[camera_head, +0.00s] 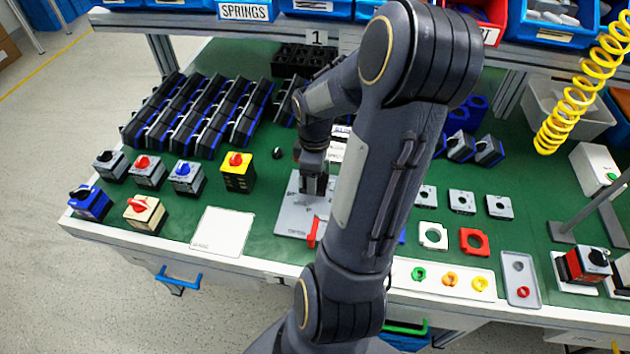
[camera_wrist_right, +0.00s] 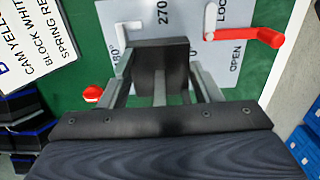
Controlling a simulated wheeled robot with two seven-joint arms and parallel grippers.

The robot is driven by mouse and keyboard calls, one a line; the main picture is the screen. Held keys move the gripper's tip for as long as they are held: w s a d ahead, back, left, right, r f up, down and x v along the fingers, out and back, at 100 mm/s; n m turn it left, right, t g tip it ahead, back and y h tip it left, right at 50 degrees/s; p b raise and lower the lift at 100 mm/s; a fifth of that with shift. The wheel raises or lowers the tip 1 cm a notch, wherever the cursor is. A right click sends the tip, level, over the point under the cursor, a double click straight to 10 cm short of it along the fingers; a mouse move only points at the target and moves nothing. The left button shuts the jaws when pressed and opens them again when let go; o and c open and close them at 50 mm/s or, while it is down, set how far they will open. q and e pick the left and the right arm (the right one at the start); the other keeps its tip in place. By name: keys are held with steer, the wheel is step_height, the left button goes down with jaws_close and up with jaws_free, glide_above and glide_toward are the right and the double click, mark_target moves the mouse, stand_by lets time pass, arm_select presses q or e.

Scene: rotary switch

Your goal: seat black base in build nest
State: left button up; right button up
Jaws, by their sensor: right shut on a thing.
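The black base (camera_wrist_right: 158,72) is a dark block between the fingers of my right gripper (camera_wrist_right: 160,90), which is shut on it. In the head view my right gripper (camera_head: 315,185) points down over the grey build nest plate (camera_head: 290,218). The plate (camera_wrist_right: 185,20) also shows behind the block in the wrist view, with angle marks and the words OPEN and LOCK. Its red lever (camera_wrist_right: 250,35) sticks out near OPEN. I cannot tell whether the base touches the plate; the gripper and block hide the nest's middle. My left gripper is not in view.
Assembled switches (camera_head: 145,172) stand left of the plate, beside a blank white square (camera_head: 222,232). Racks of black parts (camera_head: 200,110) fill the back left. Loose rings (camera_head: 433,236) and trays (camera_head: 447,280) lie right of my arm. A small black knob (camera_head: 277,153) lies behind the plate.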

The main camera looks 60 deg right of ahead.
steer(key=shift+w+d+f, duration=0.1)
steer(key=shift+d+f, duration=0.05)
steer(key=shift+f, duration=0.1)
steer(key=shift+w+d+f, duration=0.1)
steer(key=shift+d+f, duration=0.05)
steer(key=shift+f, duration=1.6)
steer(key=shift+f+b, duration=0.2)
steer(key=shift+b, duration=0.15)
steer(key=o, duration=1)
